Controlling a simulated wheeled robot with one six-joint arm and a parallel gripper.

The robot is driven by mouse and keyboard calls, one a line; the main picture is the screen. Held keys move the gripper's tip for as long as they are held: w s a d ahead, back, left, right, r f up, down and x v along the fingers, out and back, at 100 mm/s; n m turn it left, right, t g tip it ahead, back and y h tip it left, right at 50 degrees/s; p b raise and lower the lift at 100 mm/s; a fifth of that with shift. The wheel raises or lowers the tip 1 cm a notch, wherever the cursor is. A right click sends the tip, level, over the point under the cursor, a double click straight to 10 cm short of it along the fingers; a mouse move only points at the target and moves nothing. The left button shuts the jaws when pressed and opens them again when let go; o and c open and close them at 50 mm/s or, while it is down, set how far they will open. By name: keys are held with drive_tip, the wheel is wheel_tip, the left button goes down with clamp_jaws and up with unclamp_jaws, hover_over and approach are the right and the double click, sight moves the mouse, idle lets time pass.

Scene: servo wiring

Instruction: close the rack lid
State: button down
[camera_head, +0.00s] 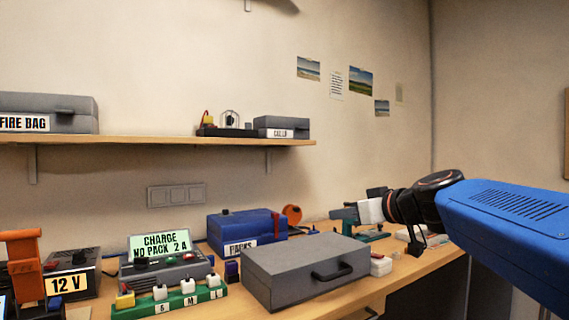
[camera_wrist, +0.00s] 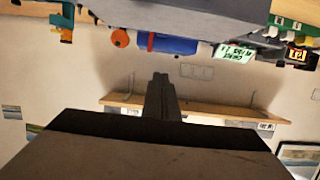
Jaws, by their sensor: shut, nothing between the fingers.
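A grey case (camera_head: 290,272) with a black handle stands at the front of the bench. Its top lies flat and looks shut. I cannot tell for sure that it is the rack, since no label reads so. In the wrist view, which is upside down, a large grey surface (camera_wrist: 215,18) that looks like this case fills the top edge. My gripper (camera_wrist: 160,78) is shut and empty, its dark fingers pointing toward the wall. In the head view my arm comes in from the right, with its wrist to the right of the case; the fingertips are not clear there.
A blue PACKS box (camera_head: 240,228) stands behind the case. A charger (camera_head: 165,258), a green block (camera_head: 175,301) and a 12 V supply (camera_head: 70,275) are to its left. A teal tool (camera_head: 350,218) is near my wrist. A wall shelf (camera_head: 160,141) hangs above.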

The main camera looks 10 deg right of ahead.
wheel_tip(320, 180, down, 17)
drive_tip(key=s+d, duration=0.1)
drive_tip(key=s, duration=0.2)
drive_tip(key=shift+r, duration=0.15)
drive_tip(key=shift+r, duration=0.2)
